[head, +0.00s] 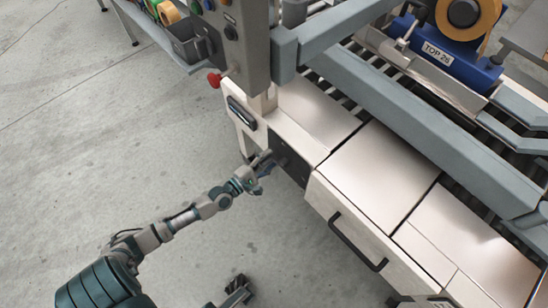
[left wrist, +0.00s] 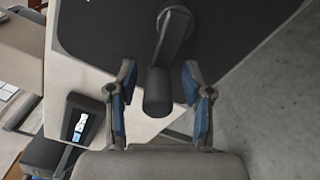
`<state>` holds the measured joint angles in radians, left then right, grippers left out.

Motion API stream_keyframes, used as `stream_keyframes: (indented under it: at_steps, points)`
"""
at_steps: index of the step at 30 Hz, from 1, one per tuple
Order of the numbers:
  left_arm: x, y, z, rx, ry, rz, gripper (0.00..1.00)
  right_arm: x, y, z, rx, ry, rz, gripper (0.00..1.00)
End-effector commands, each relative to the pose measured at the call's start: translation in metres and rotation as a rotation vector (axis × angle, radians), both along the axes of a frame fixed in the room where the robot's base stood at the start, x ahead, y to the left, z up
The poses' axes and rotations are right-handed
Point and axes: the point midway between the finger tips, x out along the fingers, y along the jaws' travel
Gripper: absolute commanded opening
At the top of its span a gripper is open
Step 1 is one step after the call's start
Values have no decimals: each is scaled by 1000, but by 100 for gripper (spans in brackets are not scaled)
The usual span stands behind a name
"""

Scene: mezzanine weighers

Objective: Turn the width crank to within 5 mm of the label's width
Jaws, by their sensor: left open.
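The width crank shows in the left wrist view as a dark arm with a dark round handle (left wrist: 158,92), on a black plate (left wrist: 110,25). My left gripper (left wrist: 160,98) is open, with one blue-padded finger on each side of the handle and a visible gap to each. In the head view my left gripper (head: 262,165) is at the black plate (head: 288,162) on the machine's side and mostly hides the crank. A small display (left wrist: 80,124) shows in the left wrist view; its reading is too small to tell.
The machine's pale top panels (head: 375,170) and a black bar handle (head: 357,242) lie to the right of my left gripper. A blue tape head (head: 450,50) is at the top right. The floor at left is clear.

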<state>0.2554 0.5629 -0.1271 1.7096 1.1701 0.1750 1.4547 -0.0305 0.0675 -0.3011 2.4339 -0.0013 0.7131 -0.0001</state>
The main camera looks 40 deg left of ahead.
Motion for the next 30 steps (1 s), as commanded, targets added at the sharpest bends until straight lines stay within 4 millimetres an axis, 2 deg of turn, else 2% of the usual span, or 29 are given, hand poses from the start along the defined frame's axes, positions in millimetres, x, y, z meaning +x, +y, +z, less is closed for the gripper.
stream_keyframes:
  at_steps: [4, 13, 19, 30]
  points:
    - [11, -1, 0, -1, 0, 0, 50, 0, 0, 4, 1, -20, 1, 40]
    - [13, -1, 0, 1, -1, -1, 50, 0, 1, 5, 1, -24, 2, 40]
    - [13, -2, 1, 1, -1, -1, 0, 1, 1, 4, 0, -20, 3, 40]
    - [13, -1, 3, 2, -5, 1, 0, 1, 1, 2, -1, -15, 2, 40]
